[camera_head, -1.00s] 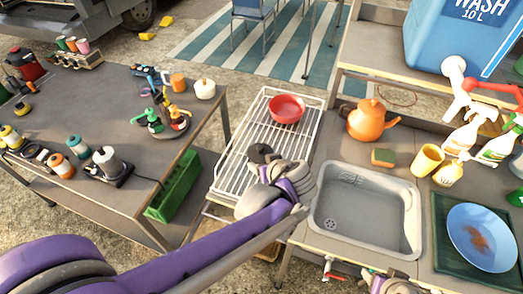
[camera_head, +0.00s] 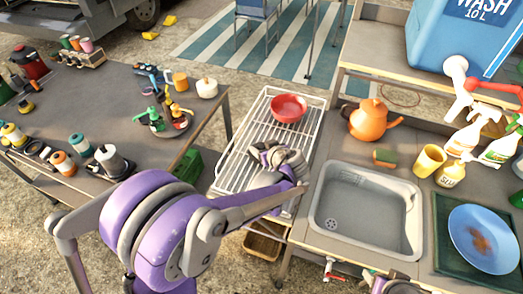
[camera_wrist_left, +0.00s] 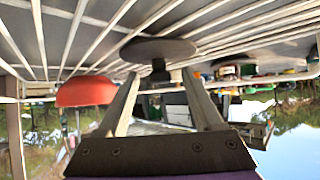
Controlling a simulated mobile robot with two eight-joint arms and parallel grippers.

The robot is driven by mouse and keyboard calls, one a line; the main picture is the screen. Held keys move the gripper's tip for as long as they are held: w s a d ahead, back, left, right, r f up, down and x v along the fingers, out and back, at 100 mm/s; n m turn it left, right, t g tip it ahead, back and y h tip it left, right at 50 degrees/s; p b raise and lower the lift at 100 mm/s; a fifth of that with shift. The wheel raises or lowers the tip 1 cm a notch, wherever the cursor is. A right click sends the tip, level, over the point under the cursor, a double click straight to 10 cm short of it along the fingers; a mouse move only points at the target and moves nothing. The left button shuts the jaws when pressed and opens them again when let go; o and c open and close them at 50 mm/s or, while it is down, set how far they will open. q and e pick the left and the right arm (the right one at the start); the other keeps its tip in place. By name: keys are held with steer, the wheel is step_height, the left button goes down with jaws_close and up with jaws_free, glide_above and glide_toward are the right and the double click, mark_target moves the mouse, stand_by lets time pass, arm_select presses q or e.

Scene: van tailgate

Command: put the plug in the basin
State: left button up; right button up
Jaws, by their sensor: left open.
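The plug (camera_wrist_left: 158,50) is a dark disc with a short knob. In the left wrist view, which is upside down, it lies on the white wire rack, its knob towards my left gripper (camera_wrist_left: 160,76). That gripper is open, its fingers spread on either side of the knob without visible contact. In the head view the left gripper (camera_head: 280,156) is over the rack and the plug is hidden. The grey basin (camera_head: 372,228) is sunk in the counter to the right, empty, with a drain at its lower left. A purple-grey part at the bottom edge appears to be my right gripper (camera_head: 388,284).
A red bowl (camera_head: 288,107) stands on the rack (camera_head: 229,172). An orange kettle (camera_head: 371,120), sponge (camera_head: 384,157), yellow cup (camera_head: 429,160) and spray bottles are behind the basin. A blue plate (camera_head: 482,238) is right of it. A cluttered table (camera_head: 90,115) is at left.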

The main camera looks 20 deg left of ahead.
arm_select(q)
steer(key=shift+w+a+f, duration=0.35)
jaws_close()
steer(key=shift+r, duration=0.15)
